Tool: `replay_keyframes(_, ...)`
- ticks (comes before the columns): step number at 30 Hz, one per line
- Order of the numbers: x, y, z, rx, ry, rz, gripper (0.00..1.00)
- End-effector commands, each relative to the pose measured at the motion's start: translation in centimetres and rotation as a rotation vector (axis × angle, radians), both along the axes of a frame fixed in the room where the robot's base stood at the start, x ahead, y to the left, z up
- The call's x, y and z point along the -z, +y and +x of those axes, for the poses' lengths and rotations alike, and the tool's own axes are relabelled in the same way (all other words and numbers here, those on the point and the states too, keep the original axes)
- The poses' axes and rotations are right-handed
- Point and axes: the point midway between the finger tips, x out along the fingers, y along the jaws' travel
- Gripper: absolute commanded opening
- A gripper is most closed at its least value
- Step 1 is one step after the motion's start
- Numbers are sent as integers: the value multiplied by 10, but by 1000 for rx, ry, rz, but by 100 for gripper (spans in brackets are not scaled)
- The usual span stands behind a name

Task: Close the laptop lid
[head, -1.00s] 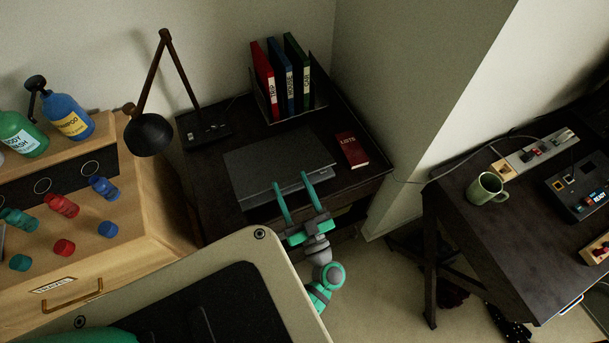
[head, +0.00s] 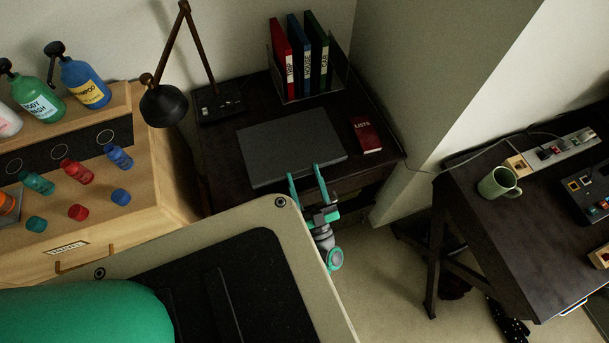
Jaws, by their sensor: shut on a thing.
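The laptop (head: 290,142) is a flat dark grey slab on the dark desk, its lid lying down over its base. Whether a thin gap is left under the lid is too small to tell. My gripper (head: 304,170) is at the laptop's front edge, with its two green fingers pointing toward the back of the desk. The fingers are spaced apart and their tips meet the front edge in the picture. The gripper is shut on the laptop's edge, though the exact contact is hard to see.
A red book (head: 366,134) lies right of the laptop. A binder rack (head: 310,95) stands behind it and a black lamp (head: 163,105) to the left. A wooden cabinet (head: 150,180) with bottles is at left. A second desk (head: 510,235) with a green mug (head: 497,183) is at right.

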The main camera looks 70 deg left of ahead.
Motion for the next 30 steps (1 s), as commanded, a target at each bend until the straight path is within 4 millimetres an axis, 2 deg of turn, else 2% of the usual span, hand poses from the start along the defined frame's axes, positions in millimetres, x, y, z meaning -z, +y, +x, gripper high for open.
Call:
replay_keyframes(3, 0, 4, -1, -4, -1, -7, 14)
replay_keyframes(4, 0, 4, -1, -4, -1, -6, 62)
replay_keyframes(6, 0, 4, -1, -3, 0, -6, 73)
replay_keyframes(15, 0, 1, 0, 0, 0, -3, 73)
replay_keyframes(19, 5, -7, 1, 3, 2, -4, 73)
replay_keyframes(30, 40, -62, -3, 3, 2, -5, 73)
